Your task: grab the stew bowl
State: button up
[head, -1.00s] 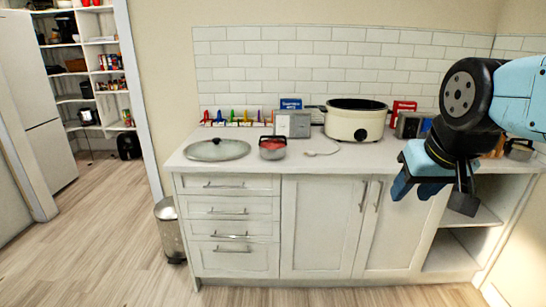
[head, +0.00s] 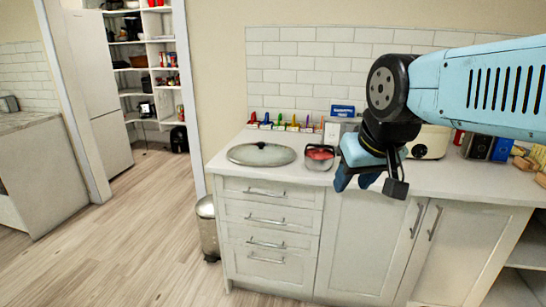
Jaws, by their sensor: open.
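The likely stew bowl (head: 320,161), a small metal pot with red contents and a dark handle arched over it, sits upright on the white counter. It is right of a glass lid (head: 261,154). My gripper (head: 370,184) hangs in front of the counter, open and empty. It is right of the bowl and a little lower in the picture, apart from it.
Several colourful items (head: 285,123) and a blue box (head: 342,111) stand along the back wall. A cream slow cooker (head: 428,142) is partly hidden behind my arm. A metal bin (head: 207,228) stands left of the cabinets. The floor at left is clear.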

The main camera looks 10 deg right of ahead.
aim_at(318, 159)
jog(key=u, duration=0.45)
jog(key=i, duration=1.35)
jog(key=z, duration=0.2)
